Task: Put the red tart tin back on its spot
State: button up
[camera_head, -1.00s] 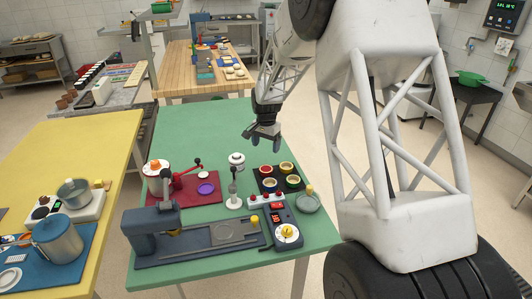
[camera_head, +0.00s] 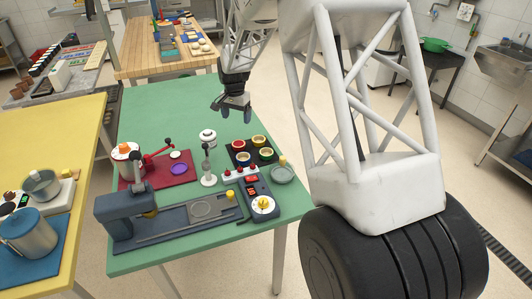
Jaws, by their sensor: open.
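A small round tin with a red inside (camera_head: 238,146), which looks like the red tart tin, sits at the back left of a dark tray (camera_head: 251,152) on the green table. A yellow tin (camera_head: 259,141), a green-edged tin (camera_head: 265,154) and a pale tin (camera_head: 243,158) share the tray. The tins are too small to tell whether any spot is empty. My gripper (camera_head: 236,113) hangs above the table beyond the tray, fingers pointing down. It is open, apart from the tins, with nothing seen between its fingers.
The green table's back (camera_head: 165,105) is clear.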

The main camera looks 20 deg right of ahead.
jog(key=s+a+r+n, duration=0.1)
jog(key=s+r, duration=0.4)
jog(key=s, duration=0.3)
jog(key=s+a+r+n+t, duration=0.1)
jog(key=s+r+n, duration=0.1)
jog(key=s+r, duration=0.45)
jog(key=s+a+r+n, duration=0.1)
jog(key=s+r, duration=0.3)
jog(key=s, duration=0.5)
jog(key=s+a+n+t, duration=0.1)
jog(key=s+n, duration=0.3)
jog(key=s, duration=2.4)
jog(key=shift+f+n+t, duration=0.15)
jog(key=shift+n+t, duration=0.15)
jog(key=shift+n, duration=0.1)
